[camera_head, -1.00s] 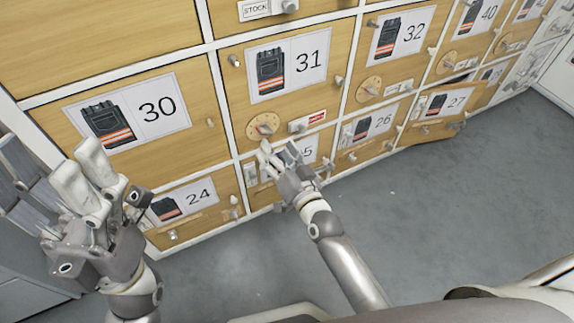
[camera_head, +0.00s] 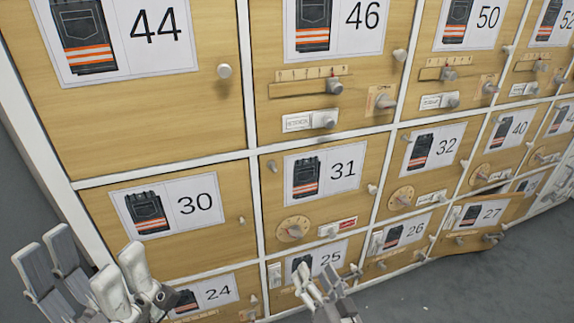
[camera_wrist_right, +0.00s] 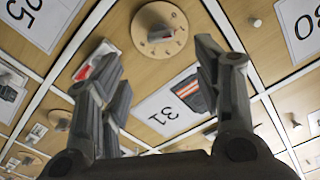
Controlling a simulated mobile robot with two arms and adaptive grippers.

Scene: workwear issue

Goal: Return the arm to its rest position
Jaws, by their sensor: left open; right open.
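My left gripper (camera_head: 92,268) is at the lower left of the head view, open and empty, in front of the lower left lockers. My right gripper (camera_head: 318,283) is at the bottom middle of the head view, in front of locker door 25 (camera_head: 338,252), partly hiding it. In the right wrist view my right gripper (camera_wrist_right: 158,75) has its fingers spread with nothing between them. Locker door 31 (camera_head: 262,205) is shut; its dial (camera_head: 294,229) and number card (camera_wrist_right: 172,112) show. Most of both arms is outside the head view.
Wooden locker doors fill the view, with protruding knobs, dials and sliders, such as the slider on door 46 (camera_head: 334,86). Door 27 (camera_head: 470,242) at the right stands ajar, its lower edge out from the frame. Grey floor (camera_head: 440,290) at the lower right is clear.

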